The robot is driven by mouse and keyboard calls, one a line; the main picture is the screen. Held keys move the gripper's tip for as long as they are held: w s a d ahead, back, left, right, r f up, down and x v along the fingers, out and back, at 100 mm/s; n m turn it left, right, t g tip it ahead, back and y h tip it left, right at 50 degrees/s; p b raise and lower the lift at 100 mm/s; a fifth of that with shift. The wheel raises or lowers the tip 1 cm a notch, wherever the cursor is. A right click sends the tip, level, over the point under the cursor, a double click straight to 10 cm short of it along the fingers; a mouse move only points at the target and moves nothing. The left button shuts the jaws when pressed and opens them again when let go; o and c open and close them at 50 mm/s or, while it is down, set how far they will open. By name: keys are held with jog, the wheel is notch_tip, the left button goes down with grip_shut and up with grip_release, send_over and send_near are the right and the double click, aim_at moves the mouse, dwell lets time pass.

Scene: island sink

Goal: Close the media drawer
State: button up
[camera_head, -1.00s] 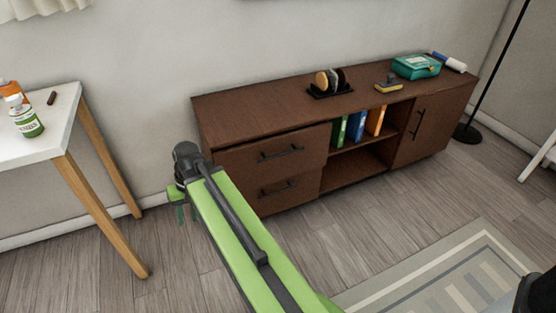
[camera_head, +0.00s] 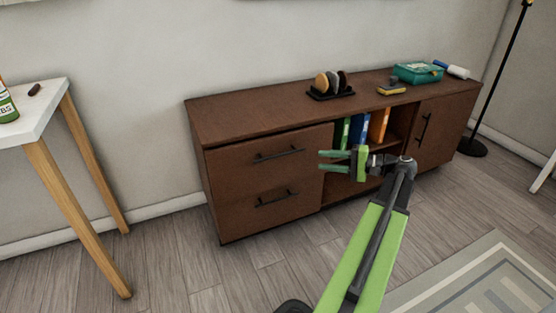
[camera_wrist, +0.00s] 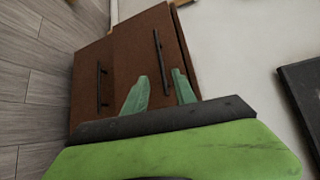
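The brown media cabinet (camera_head: 225,118) stands against the wall. Its upper left drawer (camera_head: 232,158) has a dark bar handle (camera_head: 279,155) and sticks out slightly, with a dark gap under the cabinet top. The lower drawer (camera_head: 240,205) looks flush or nearly so. My gripper (camera_head: 321,160) is open and empty, its green fingers pointing left, in front of the open shelf just right of the upper drawer. In the wrist view, turned sideways, the fingers of my gripper (camera_wrist: 160,76) are apart, with the upper drawer's handle (camera_wrist: 158,52) beyond them.
A white table (camera_head: 45,115) with wooden legs stands at the left. A rug (camera_head: 470,275) lies at the lower right. Floor before the drawers is clear.

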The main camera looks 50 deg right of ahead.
aim_at(278, 156)
jog(key=b+x, duration=0.2)
jog(key=x, duration=1.5)
jog(key=shift+w+a, duration=0.15)
grip_shut()
dwell(0.6)
